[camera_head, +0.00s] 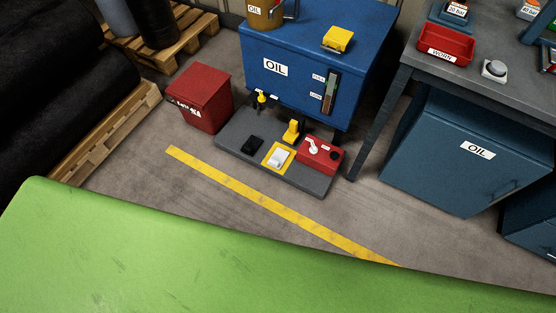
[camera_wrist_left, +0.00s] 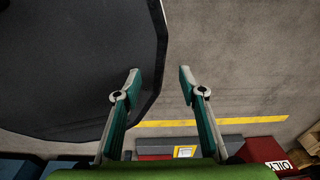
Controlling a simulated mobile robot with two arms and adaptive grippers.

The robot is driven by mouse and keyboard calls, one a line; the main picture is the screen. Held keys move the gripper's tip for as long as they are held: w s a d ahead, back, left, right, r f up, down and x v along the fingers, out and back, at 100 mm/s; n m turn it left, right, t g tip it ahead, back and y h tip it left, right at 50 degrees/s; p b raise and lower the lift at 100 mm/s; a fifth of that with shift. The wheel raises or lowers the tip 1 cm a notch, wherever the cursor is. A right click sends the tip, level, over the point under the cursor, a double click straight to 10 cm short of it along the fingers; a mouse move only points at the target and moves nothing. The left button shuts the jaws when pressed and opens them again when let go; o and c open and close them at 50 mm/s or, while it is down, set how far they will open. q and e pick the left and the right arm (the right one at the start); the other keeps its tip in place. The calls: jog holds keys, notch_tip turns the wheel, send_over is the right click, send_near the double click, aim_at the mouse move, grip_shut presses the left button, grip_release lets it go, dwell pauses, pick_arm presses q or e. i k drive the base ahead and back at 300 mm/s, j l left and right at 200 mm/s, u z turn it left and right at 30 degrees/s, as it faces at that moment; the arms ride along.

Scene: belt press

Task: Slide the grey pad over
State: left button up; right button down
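A small pale grey pad (camera_head: 279,158) sits on a yellow-bordered square, on a low dark grey plinth (camera_head: 232,144) on the floor. I take this pale piece for the grey pad. It also shows in the left wrist view as a pale patch (camera_wrist_left: 185,152) inside yellow, near the bottom. A black pedal-like piece (camera_head: 252,145) and a red box (camera_head: 320,155) with a white lever stand on either side of it. My left gripper (camera_wrist_left: 160,75) is open and empty, apart from the pad. Neither gripper shows in the head view.
A blue oil tank (camera_head: 300,95) stands behind the plinth, with a red bin (camera_head: 203,98) to its left. A grey bench (camera_head: 470,75) is at right. A large dark flat surface (camera_wrist_left: 70,60) is close beside the left gripper. A yellow floor line (camera_head: 270,200) crosses clear floor.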

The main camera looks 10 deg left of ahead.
aim_at(279, 158)
jog(key=i+j+z, duration=0.25)
jog(key=j, duration=0.25)
jog(key=j+z, duration=0.25)
jog(key=j, duration=0.2)
jog(key=j+z, duration=0.2)
jog(key=j, duration=0.3)
jog(key=i, duration=0.05)
